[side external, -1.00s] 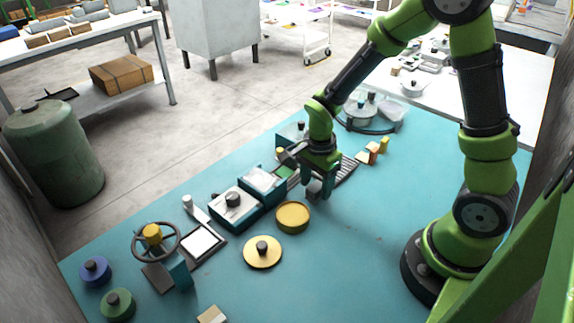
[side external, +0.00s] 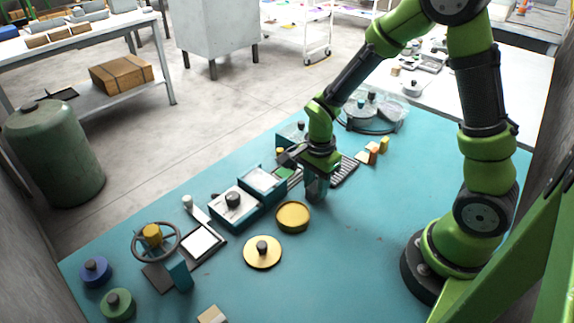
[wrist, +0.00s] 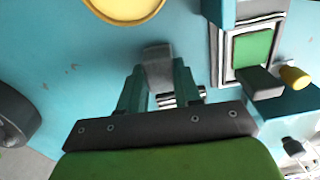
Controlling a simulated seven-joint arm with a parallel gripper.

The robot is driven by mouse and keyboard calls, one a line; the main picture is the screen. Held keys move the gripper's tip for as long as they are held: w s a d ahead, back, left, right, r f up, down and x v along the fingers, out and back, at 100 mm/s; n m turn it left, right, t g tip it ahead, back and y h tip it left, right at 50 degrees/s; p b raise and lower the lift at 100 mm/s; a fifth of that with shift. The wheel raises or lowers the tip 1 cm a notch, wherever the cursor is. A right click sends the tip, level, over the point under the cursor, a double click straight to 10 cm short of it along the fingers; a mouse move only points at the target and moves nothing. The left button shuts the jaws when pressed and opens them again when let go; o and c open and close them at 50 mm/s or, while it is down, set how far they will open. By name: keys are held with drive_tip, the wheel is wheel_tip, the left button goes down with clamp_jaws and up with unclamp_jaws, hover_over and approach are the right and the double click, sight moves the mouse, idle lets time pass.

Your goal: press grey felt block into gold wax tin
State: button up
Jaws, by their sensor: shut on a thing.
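The open gold wax tin (side external: 293,217) stands on the teal bench, left of and nearer the camera than my gripper (side external: 316,192). Its rim also shows at the top edge of the wrist view (wrist: 125,10). My gripper is shut on the grey felt block (wrist: 155,66), which shows between the two green fingers in the wrist view. In the side view the block is mostly hidden by the fingers. The block is beside the tin, apart from it. I cannot tell its exact height above the bench.
A gold lid with a dark knob (side external: 262,252) lies in front of the tin. Teal boxes (side external: 234,208) stand to the left. A slotted dark rack (side external: 344,170) and small coloured blocks (side external: 373,153) are behind. The bench to the right of the tin is clear.

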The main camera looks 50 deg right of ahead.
sight(316, 186)
drive_tip(key=shift+r, duration=3)
drive_tip(key=a+r+n, duration=0.1)
drive_tip(key=a+r, duration=0.2)
drive_tip(key=a, duration=0.6)
drive_tip(key=shift+m, duration=0.5)
drive_tip(key=shift+s+a+f, duration=0.1)
drive_tip(key=shift+s+f, duration=0.05)
drive_tip(key=shift+f, duration=1.4)
drive_tip(key=shift+s+f, duration=0.1)
drive_tip(key=shift+f, duration=1.45)
drive_tip(key=shift+f, duration=0.55)
